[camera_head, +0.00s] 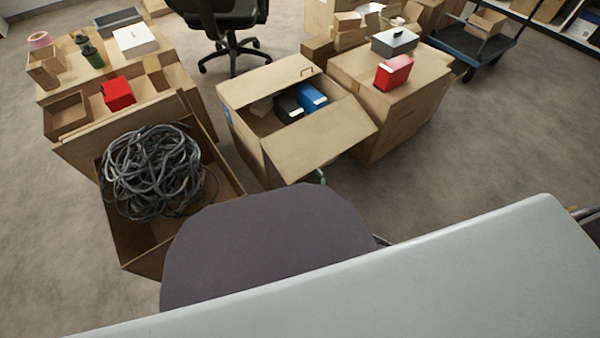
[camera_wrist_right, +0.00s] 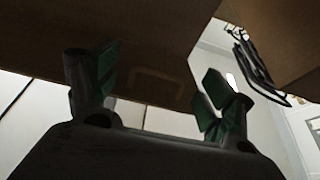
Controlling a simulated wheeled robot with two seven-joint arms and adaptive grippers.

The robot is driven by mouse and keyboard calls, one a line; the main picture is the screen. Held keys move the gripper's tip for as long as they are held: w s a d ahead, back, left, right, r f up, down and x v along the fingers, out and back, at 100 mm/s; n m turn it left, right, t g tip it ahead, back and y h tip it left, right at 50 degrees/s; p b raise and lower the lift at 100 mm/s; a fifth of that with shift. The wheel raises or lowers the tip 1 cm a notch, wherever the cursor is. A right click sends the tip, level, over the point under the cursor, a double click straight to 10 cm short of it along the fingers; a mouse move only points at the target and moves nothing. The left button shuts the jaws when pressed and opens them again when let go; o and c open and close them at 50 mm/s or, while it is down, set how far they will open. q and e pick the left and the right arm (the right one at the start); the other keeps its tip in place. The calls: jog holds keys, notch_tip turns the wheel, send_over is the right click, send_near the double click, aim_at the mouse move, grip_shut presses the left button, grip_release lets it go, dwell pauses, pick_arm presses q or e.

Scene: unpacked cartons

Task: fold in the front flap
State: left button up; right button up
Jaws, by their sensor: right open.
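The open carton (camera_head: 248,152) stands on the floor in the middle of the head view. Its front flap (camera_head: 318,132) is a broad brown panel slanting out over the near side, toward the right. A further flap (camera_head: 262,82) lies along the far side. A blue item (camera_head: 312,97) and a dark item (camera_head: 288,107) are inside. My right gripper (camera_head: 318,177) shows only as a small green bit under the front flap's near edge. In the right wrist view the gripper (camera_wrist_right: 160,80) is open and empty, fingers apart beneath brown cardboard (camera_wrist_right: 130,30). My left gripper is out of view.
A box of coiled grey cable (camera_head: 225,180) stands close on the left, beside a carton with a red box (camera_head: 117,93). A closed carton (camera_head: 362,112) with a red box (camera_head: 393,72) stands right of the open one. Floor (camera_head: 500,150) at right is clear.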

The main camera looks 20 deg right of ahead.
jog(key=shift+w+a+r, duration=0.2)
jog(key=shift+w, duration=0.25)
jog(key=c, duration=1.4)
